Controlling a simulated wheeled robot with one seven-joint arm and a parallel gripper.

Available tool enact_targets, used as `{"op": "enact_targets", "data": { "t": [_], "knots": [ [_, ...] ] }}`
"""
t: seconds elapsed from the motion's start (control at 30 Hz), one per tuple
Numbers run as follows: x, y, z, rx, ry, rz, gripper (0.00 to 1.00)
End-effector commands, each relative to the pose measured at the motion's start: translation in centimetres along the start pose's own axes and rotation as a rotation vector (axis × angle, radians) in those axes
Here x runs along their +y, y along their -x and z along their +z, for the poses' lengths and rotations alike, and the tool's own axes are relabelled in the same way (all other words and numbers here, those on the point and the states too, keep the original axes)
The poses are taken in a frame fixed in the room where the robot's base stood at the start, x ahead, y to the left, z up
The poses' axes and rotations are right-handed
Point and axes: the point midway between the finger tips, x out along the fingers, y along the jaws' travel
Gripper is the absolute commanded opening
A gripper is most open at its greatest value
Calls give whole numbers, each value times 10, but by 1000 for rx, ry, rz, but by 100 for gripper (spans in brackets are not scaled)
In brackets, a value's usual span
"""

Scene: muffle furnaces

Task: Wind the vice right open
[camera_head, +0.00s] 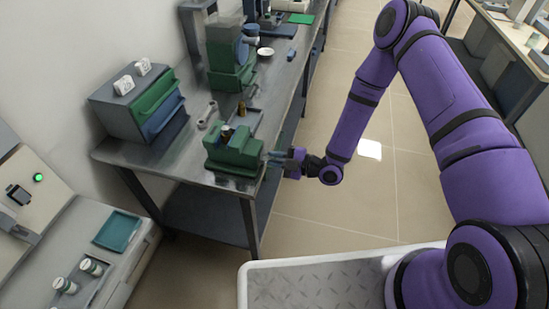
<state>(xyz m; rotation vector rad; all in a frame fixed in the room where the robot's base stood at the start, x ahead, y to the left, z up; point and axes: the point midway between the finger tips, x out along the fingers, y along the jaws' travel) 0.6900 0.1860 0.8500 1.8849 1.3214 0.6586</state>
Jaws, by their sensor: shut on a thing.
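The vice (234,153) is a green block-like body near the front right corner of the steel workbench. Its handle side faces right, toward my arm. My gripper (276,158) is at the right side of the vice, by the bench edge, and is shut on what looks like the vice handle. The handle itself is mostly hidden by the fingers and too small to make out. How far apart the jaws stand is too small to tell.
Behind the vice stand a green machine (232,75) and a grey cabinet (137,100) with green and blue drawers. A grey wrench-like part (208,115) lies on the workbench (170,157). A counter with small jars (65,286) is at lower left. The floor right of the bench is clear.

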Motion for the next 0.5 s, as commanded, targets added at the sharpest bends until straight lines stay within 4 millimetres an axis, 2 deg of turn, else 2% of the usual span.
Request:
{"op": "enact_targets", "data": {
  "t": [0.2,0.5],
  "knots": [
    [-1,1,1,-4,147,-2,0],
    [-1,1,1,-4,260,-2,0]
  ]
}}
